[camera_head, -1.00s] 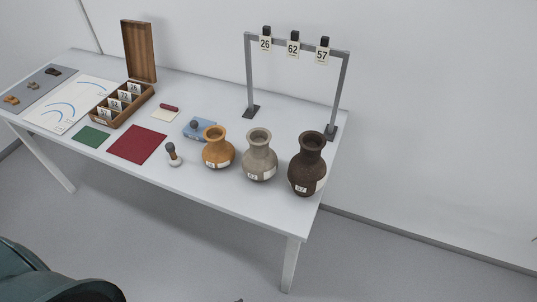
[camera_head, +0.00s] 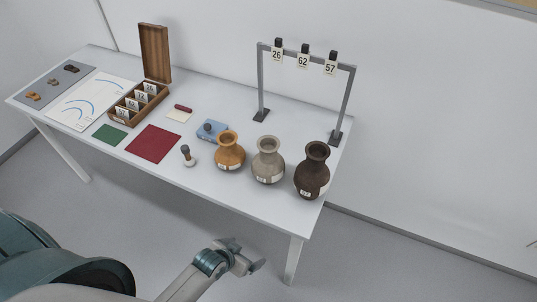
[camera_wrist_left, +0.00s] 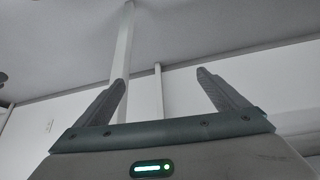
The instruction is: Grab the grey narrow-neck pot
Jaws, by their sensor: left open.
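The grey narrow-neck pot (camera_head: 268,161) stands upright on the table, between an orange pot (camera_head: 229,152) and a dark brown pot (camera_head: 313,172). It has a light label low on its front. My left gripper (camera_head: 249,262) is low in front of the table, below the tabletop's front edge and well apart from the pot. In the left wrist view its two fingers (camera_wrist_left: 163,90) are spread with nothing between them. That view shows the table's underside and legs, not the pot. My right gripper is not in view.
The white table's (camera_head: 225,190) front edge lies between my left gripper and the pots. A grey frame (camera_head: 348,100) with hanging number tags stands behind them. A small brush-like tool (camera_head: 187,157), blue box (camera_head: 211,131), red mat (camera_head: 153,144) and wooden box (camera_head: 138,105) lie left.

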